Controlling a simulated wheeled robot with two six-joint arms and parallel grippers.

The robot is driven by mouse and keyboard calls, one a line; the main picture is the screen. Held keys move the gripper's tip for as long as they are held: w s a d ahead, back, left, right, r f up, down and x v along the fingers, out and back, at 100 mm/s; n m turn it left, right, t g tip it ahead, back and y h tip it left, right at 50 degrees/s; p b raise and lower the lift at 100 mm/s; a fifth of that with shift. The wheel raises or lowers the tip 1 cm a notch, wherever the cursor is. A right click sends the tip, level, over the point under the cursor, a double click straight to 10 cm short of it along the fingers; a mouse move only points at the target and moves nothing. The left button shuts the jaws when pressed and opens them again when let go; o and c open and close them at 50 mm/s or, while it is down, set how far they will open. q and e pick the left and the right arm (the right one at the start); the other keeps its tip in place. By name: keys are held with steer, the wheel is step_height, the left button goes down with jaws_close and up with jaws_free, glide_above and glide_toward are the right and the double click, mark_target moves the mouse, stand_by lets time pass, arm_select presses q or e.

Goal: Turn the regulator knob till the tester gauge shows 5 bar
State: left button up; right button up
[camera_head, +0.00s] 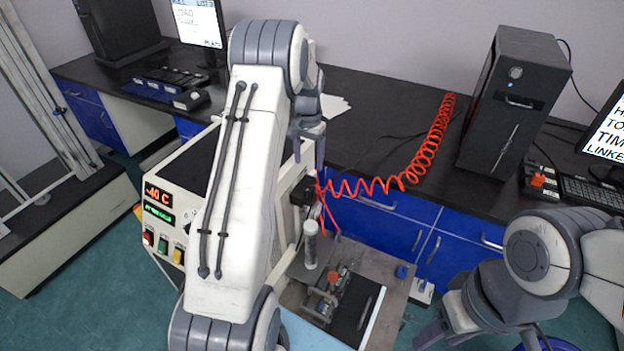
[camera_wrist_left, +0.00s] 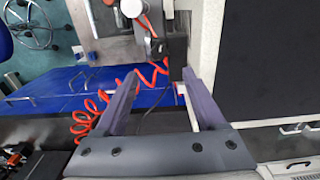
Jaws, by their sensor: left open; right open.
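The tester is a white machine (camera_head: 160,170) with a red "-40 C" display, partly hidden behind my left arm. A small black block, likely the regulator (camera_head: 302,192), sits on its right side by the red hose. It also shows in the left wrist view (camera_wrist_left: 174,46), just beyond the fingertips. I cannot make out its knob or a gauge reading. My left gripper (camera_head: 309,158) points down above the block, open and apart from it. In the left wrist view, its open fingers (camera_wrist_left: 160,75) have nothing between them. My right gripper (camera_head: 440,335) is open and low at the bottom right.
A coiled red hose (camera_head: 430,150) runs from the tester over the black bench (camera_head: 390,110). A black computer tower (camera_head: 515,100) stands on the bench at right. A metal cylinder (camera_head: 311,245) and a small fixture (camera_head: 325,300) are below my left gripper.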

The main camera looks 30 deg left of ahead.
mark_target(309, 188)
arm_select(q)
step_height(309, 188, down, 12)
steer(key=n, duration=0.5)
steer(key=shift+r, duration=0.25)
jaws_close()
steer(key=shift+m, duration=1.9)
jaws_free()
